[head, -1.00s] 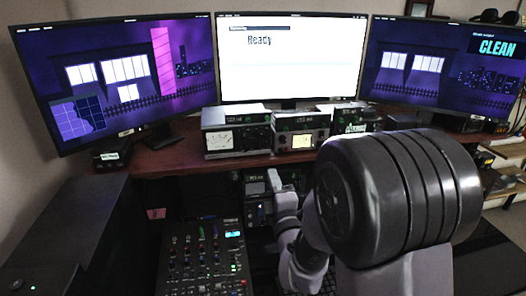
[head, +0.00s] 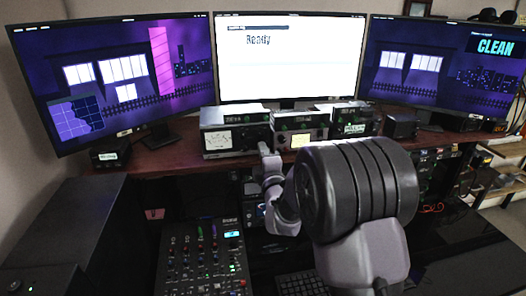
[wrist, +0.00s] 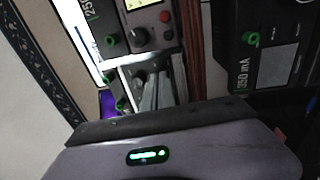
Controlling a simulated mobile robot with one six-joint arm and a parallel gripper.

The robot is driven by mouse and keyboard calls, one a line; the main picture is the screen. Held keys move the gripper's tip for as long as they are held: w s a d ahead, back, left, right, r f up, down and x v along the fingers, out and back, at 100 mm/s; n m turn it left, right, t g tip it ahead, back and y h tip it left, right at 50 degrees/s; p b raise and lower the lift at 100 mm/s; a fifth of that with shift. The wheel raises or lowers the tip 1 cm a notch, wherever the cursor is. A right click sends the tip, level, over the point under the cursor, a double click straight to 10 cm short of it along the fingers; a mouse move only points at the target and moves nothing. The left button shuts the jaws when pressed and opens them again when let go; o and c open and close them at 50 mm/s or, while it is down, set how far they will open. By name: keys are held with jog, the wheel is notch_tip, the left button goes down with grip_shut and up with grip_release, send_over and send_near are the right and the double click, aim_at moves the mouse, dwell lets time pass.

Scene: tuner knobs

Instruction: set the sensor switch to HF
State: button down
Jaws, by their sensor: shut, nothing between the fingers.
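Three tuner boxes stand on the desk: a left one with a white meter (head: 225,138), a middle one with a lit display (head: 301,140), and a right one (head: 350,128). My gripper (head: 264,149) is shut and empty, just in front of the gap between the left and middle boxes. The wrist view is turned sideways. It shows my gripper's grey fingers (wrist: 156,92) close to a box with a dark knob (wrist: 140,37) and a red button (wrist: 165,16). I cannot make out the sensor switch or its HF mark, nor whether the fingers touch anything.
Three monitors stand behind the boxes; the middle one (head: 288,70) reads "Ready" and the right one (head: 450,60) reads "CLEAN". A mixer (head: 205,262) and a keyboard (head: 300,284) lie below the desk edge (head: 165,163). Dark equipment fills the space under the desk.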

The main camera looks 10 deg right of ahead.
jog(key=shift+w+r+g+p, duration=0.2)
jog(key=shift+r+g+p, duration=0.2)
jog(key=shift+r+p, duration=0.55)
jog(key=b, duration=0.2)
jog(key=shift+f+b, duration=0.1)
jog(key=shift+b, duration=0.3)
